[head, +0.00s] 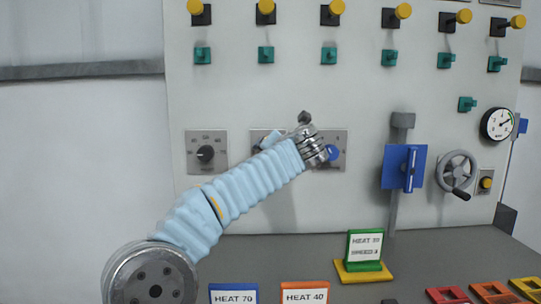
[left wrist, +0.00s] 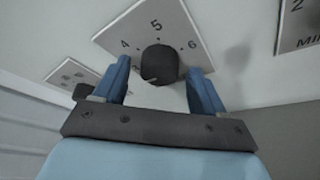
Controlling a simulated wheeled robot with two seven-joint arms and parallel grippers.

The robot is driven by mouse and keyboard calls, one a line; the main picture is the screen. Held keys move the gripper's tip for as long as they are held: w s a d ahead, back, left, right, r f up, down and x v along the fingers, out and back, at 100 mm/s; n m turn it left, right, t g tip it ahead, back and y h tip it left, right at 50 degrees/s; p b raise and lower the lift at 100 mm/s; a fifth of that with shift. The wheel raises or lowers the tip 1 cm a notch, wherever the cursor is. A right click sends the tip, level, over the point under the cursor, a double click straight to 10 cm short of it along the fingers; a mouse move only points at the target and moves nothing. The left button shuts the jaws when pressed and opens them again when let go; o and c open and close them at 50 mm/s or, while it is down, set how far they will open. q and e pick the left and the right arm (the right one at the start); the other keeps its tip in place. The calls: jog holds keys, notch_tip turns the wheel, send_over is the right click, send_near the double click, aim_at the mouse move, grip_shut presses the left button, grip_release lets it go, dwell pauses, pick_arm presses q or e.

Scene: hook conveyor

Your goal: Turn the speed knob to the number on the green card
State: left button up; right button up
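The speed knob (left wrist: 159,64) is black and sits on a grey dial plate (left wrist: 128,31) on the panel; 4, 5 and 6 are readable around it. A pale mark shows on its lower left side; the exact setting is unclear. My left gripper (left wrist: 160,67) is open, with one blue finger on each side of the knob and gaps visible between. In the head view my left arm hides most of this plate (head: 257,136) and its knob. The green card (head: 366,245) stands in a yellow base and reads HEAT with a smaller, blurred line below. My right gripper is not in view.
A HEAT dial plate (head: 206,152) is left of my arm, another plate (head: 340,140) right of it. A blue HEAT 70 card (head: 234,294) and an orange HEAT 40 card (head: 305,293) stand in front. A blue lever plate (head: 393,168) and handwheel (head: 456,170) are farther right.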

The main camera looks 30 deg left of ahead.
pick_arm(q)
jog(key=b+v, duration=0.1)
jog(key=v, duration=1.2)
jog(key=shift+s+d+r, duration=0.2)
jog(key=shift+s+d, duration=0.05)
